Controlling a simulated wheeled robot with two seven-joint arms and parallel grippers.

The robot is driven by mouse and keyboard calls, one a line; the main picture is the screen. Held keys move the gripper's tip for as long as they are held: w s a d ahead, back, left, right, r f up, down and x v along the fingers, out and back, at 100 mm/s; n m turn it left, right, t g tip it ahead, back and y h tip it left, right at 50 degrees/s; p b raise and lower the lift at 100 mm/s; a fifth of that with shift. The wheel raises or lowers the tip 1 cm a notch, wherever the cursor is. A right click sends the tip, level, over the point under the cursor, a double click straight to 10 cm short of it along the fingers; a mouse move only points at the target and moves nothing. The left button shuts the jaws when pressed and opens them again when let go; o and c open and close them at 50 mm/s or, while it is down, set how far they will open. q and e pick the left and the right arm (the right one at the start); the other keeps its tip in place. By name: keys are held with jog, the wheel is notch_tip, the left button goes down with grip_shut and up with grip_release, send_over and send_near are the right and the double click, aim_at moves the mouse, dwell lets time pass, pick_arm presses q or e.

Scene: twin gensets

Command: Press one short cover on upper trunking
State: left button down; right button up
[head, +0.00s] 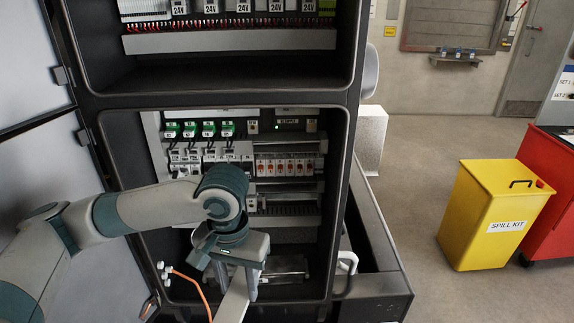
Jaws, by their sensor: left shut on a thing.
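My left gripper (238,287) is in front of the lower cabinet bay, its fingers pointing down. It is shut on a pale, flat strip, which looks like a short cover (233,306); the strip's lower end runs out of the bottom of the picture. In the lower bay, grey trunking runs (290,187) below the row of orange-marked breakers, with a dark slotted run (288,210) beneath it. I cannot tell which run is the upper trunking. My left forearm and wrist hide the left part of these runs. The held strip is apart from them. My right gripper is not in view.
The cabinet frame (225,101) divides the two bays. The upper bay has a grey rail (230,39) under red wires. Green terminals (208,130) sit above my wrist. An orange cable (192,280) hangs at lower left. A yellow spill kit bin (490,210) stands right on open floor.

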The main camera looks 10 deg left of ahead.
pick_arm(q)
jog(key=shift+s, duration=0.1)
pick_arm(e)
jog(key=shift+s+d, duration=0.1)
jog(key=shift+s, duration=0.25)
pick_arm(q)
jog(key=shift+r, duration=0.1)
